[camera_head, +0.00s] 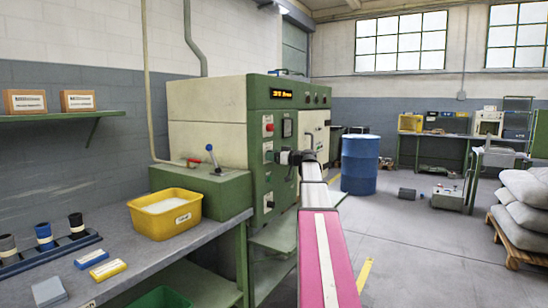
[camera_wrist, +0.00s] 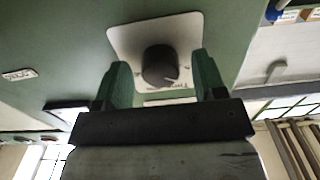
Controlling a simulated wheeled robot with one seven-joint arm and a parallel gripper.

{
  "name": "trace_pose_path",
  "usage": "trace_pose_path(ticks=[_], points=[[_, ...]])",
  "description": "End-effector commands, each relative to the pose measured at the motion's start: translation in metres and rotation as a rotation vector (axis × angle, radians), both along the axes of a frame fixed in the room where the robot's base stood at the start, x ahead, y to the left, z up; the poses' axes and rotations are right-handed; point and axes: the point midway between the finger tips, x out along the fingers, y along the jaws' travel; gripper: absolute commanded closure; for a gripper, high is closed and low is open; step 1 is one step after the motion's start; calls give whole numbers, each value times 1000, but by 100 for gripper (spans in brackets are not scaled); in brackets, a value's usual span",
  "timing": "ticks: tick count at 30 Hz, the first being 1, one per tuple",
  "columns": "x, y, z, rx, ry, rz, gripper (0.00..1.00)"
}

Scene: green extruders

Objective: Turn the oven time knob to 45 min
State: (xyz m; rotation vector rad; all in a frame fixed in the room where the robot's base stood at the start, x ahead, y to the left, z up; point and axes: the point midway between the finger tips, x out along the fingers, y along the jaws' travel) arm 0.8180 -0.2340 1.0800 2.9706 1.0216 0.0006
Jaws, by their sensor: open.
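The oven time knob (camera_wrist: 160,64) is a dark round knob on a pale plate (camera_wrist: 128,38) on a green panel, seen in the wrist view. A short light mark shows on the knob's lower right side in that view. Its scale markings are too small to read. My gripper (camera_wrist: 161,75) is open, with one green finger on each side of the knob; I cannot tell whether either finger touches it. In the head view my gripper (camera_head: 288,158) is at the front of the green and cream machine (camera_head: 208,120), and I cannot make out the knob there.
A display (camera_head: 281,94) glows orange on the machine. A yellow bin (camera_head: 165,213) stands on the workbench (camera_head: 150,262) at left. A blue drum (camera_head: 360,165) stands on the floor right of the machine. Sacks lie on a pallet (camera_head: 515,252) at far right. The floor between is mostly clear.

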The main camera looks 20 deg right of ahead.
Motion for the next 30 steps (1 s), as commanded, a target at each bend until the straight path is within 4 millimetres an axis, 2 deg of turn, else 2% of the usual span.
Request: trace_pose_path(ticks=[3,4,8,20,30], points=[[0,0,0,0,0,0,36],[0,0,0,0,0,0,42],[0,0,0,0,0,0,85],[0,0,0,37,29,0,85],[-1,0,0,220,173,0,85]])
